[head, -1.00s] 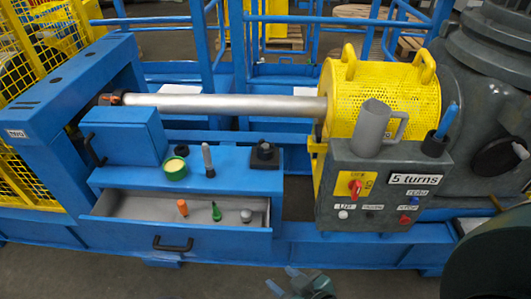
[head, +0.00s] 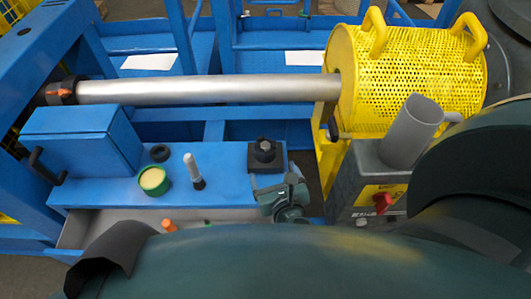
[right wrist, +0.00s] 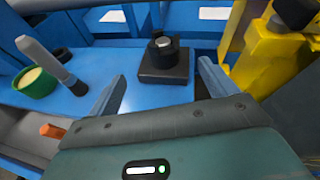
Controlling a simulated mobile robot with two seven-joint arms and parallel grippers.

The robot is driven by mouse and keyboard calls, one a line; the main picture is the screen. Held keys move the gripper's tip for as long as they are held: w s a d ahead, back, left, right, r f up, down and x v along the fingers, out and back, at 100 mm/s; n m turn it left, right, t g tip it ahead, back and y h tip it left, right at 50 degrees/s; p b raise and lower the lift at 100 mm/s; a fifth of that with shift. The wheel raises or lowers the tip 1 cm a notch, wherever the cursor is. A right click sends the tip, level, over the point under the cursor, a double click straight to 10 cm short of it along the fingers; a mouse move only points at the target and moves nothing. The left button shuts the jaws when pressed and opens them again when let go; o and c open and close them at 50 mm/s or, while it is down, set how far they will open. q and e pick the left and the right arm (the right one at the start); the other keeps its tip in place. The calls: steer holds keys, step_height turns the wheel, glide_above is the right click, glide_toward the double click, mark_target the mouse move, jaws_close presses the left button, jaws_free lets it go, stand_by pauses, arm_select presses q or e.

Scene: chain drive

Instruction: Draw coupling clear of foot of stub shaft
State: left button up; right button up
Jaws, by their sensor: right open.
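A short metal stub shaft (right wrist: 162,41) stands on a square dark block (right wrist: 149,73) on the blue bench top. A black collar, seemingly the coupling (right wrist: 157,54), sits around the stub low down, close to the block. In the head view the block (head: 277,164) and dark collar (head: 263,147) stand near the bench's right end. My right gripper (head: 285,192) is open and empty just in front of the block. In the right wrist view its fingers (right wrist: 162,72) are apart, with block and collar beyond and between them. My left gripper is out of view.
Left of the block stand a grey rod with dark foot (head: 193,170), a green pot (head: 154,180) and a black ring (head: 159,153). A yellow perforated guard (head: 405,80) and control box (head: 362,165) are right. A long shaft (head: 210,89) runs behind. My arm covers most of the drawer.

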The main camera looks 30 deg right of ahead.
mark_target(267, 153)
steer(key=shift+m+g, duration=0.5)
steer(key=shift+m, duration=0.4)
steer(key=x, duration=0.7)
steer(key=b+x, duration=0.1)
steer(key=x, duration=0.6)
steer(key=shift+s+d+f, duration=0.15)
steer(key=shift+d+f, duration=0.05)
steer(key=shift+f, duration=0.05)
steer(key=shift+c, duration=0.5)
